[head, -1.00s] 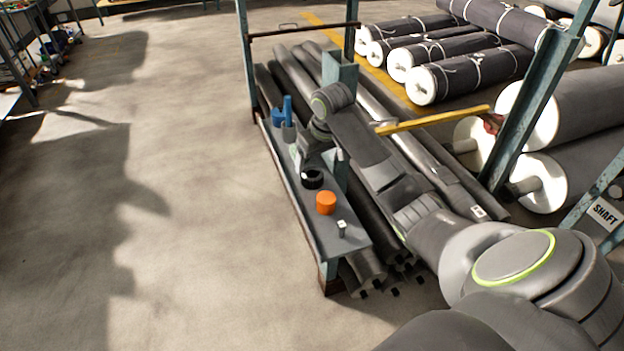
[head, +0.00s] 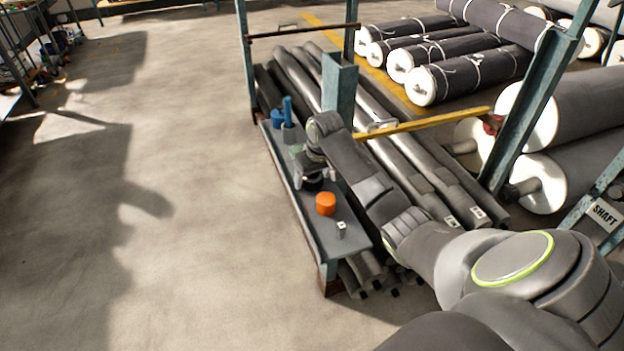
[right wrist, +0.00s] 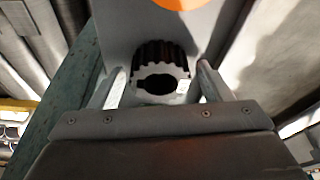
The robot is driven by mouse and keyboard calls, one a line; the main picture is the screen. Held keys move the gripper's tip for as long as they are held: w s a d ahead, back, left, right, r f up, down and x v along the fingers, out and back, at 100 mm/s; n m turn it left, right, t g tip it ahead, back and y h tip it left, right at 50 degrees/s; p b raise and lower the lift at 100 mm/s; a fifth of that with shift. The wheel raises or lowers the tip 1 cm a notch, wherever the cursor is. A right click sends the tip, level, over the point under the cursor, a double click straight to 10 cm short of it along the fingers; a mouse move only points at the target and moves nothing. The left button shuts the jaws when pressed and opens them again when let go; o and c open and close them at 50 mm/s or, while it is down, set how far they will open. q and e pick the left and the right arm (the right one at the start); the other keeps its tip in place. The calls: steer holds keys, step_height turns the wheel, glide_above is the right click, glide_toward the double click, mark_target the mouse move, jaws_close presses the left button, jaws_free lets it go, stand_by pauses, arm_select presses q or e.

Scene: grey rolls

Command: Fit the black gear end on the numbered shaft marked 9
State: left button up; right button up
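The black gear end (head: 313,185) stands on the narrow grey shelf (head: 325,238), partly hidden under my right gripper (head: 310,178) in the head view. In the right wrist view the toothed black gear end (right wrist: 160,53), with a round bore, sits between the two spread fingers of my right gripper (right wrist: 161,72). The fingers show gaps at the sides and look open. Long grey shafts (head: 410,180) lie in the rack behind the shelf. Two have white labels (head: 478,212) at their near ends; I cannot read the numbers. My left gripper is out of view.
On the shelf, an orange cylinder (head: 326,204) and a small grey post with a white tag (head: 341,229) stand nearer; blue parts (head: 287,112) stand farther. Teal rack posts (head: 340,85) and a yellow bar (head: 430,122) border the arm. The floor at left is clear.

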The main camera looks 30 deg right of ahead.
steer(key=c, duration=0.9)
steer(key=shift+w, duration=0.1)
steer(key=shift+c, duration=0.8)
steer(key=shift+r, duration=0.15)
